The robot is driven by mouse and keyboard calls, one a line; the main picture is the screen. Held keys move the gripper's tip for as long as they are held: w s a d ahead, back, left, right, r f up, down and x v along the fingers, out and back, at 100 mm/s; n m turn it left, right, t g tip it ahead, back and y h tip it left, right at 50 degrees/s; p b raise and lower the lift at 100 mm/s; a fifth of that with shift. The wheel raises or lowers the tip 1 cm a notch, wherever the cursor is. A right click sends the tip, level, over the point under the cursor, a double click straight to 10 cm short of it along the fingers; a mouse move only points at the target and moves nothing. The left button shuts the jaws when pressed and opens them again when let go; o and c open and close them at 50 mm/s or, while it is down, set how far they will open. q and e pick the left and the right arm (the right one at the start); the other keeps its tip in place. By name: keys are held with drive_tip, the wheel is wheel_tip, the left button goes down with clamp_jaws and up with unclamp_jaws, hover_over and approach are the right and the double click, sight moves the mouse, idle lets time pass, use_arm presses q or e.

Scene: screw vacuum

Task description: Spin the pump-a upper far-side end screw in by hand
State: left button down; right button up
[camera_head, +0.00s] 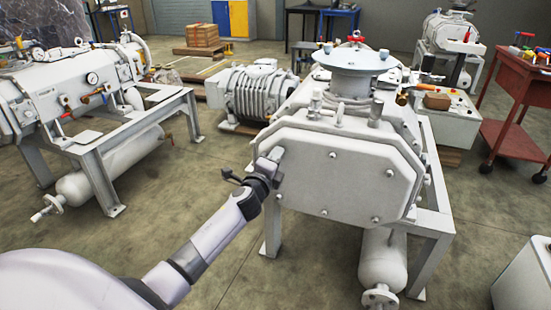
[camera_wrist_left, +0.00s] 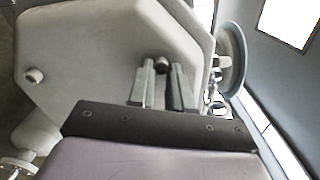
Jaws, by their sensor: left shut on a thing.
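The pump (camera_head: 330,175) stands on a light frame with its flat octagonal end plate facing me. My left gripper (camera_head: 275,158) is at the upper left edge of this plate, its arm coming in from the lower left. In the left wrist view, the gripper fingers (camera_wrist_left: 161,75) are close together at the plate's edge. A dark round screw head (camera_wrist_left: 162,64) shows between the fingertips, and they are shut on it. How deep the screw sits is hidden. Several other screw heads show on the plate, one of them (camera_head: 333,154) near its upper middle. My right gripper is not in view.
A round flange (camera_head: 353,62) tops the pump. A cylinder (camera_head: 382,262) hangs below its frame. Another pump on a frame (camera_head: 100,120) stands at the left, and a red cart (camera_head: 515,105) at the right. The floor at the front left is clear.

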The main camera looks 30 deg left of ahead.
use_arm(q)
drive_tip(key=c, duration=1.1)
unclamp_jaws()
drive_tip(key=shift+s+f, duration=0.1)
drive_tip(key=shift+f, duration=0.05)
drive_tip(key=shift+o, duration=0.3)
drive_tip(key=p+v, duration=0.1)
drive_tip(key=v, duration=0.6)
drive_tip(key=shift+s, duration=0.1)
